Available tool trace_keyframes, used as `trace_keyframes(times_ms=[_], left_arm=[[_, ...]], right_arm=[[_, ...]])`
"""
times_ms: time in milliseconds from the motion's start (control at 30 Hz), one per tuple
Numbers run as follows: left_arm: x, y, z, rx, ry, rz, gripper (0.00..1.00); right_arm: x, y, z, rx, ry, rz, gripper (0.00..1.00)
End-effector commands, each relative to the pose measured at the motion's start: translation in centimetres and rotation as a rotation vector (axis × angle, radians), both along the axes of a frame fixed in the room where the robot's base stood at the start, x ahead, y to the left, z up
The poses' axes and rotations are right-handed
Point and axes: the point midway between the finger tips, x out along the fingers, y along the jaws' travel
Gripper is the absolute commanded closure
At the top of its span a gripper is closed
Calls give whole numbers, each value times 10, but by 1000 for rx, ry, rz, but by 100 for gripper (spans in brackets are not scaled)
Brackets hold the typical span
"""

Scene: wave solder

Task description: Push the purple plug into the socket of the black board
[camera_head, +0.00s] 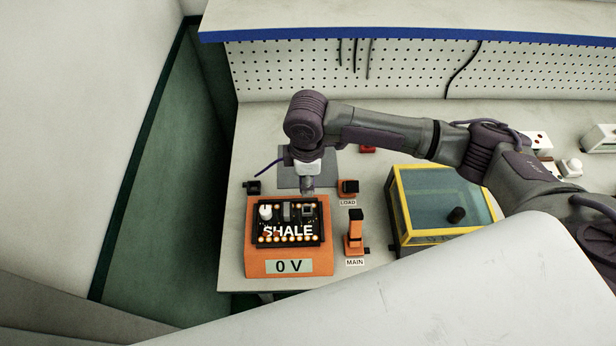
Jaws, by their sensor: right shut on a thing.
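My right gripper (308,191) points down just above and behind the board's upper right corner. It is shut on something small. The plug itself is hidden or too small to make out. My left gripper is not in view.
A LOAD switch (348,188) and an orange MAIN lever (355,232) stand right of the tester. A yellow-framed glass-topped box (437,197) is farther right. A grey mat (289,181) and a small black block (253,187) lie behind the tester. A pegboard (350,75) closes the back.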

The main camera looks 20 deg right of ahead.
Motion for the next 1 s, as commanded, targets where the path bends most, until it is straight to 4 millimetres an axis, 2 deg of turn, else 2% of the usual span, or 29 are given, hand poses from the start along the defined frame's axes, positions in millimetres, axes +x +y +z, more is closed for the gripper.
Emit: trace_keyframes(times_ms=[267,333,700,1000], left_arm=[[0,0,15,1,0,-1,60],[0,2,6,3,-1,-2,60],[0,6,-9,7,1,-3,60],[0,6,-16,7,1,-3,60]], right_arm=[[0,0,4,-1,1,-1,100],[0,0,-9,0,2,-1,100],[0,0,-46,-1,1,-2,100],[0,0,-67,0,0,-1,100]])
